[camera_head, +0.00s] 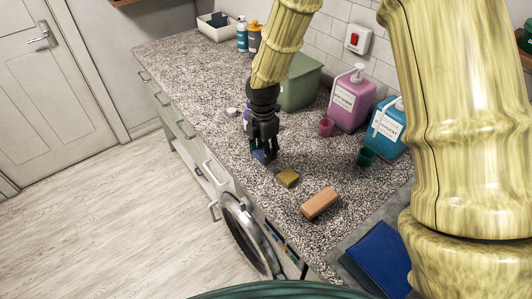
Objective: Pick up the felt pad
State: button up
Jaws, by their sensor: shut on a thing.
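My gripper (264,148) points down over the speckled counter, near its front edge. It is shut on a small dark blue piece (260,156), which looks like the felt pad. The fingers hide part of the pad. It is at or just above the counter top; I cannot tell whether it touches.
On the counter (215,110), a mustard block (288,177) and an orange-brown block (320,203) lie to the right of my gripper. Behind stand a green bin (301,82), pink bottle (351,100), blue bottle (388,128), pink cup (327,127) and green cup (366,156).

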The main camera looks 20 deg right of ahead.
jog(key=s+a+r+b, duration=0.1)
jog(key=s+a+b, duration=0.2)
jog(key=s+a, duration=0.5)
jog(key=shift+s+a+r, duration=0.15)
jog(key=shift+s+a, duration=0.05)
jog(key=shift+a, duration=1.05)
jog(key=shift+c, duration=0.3)
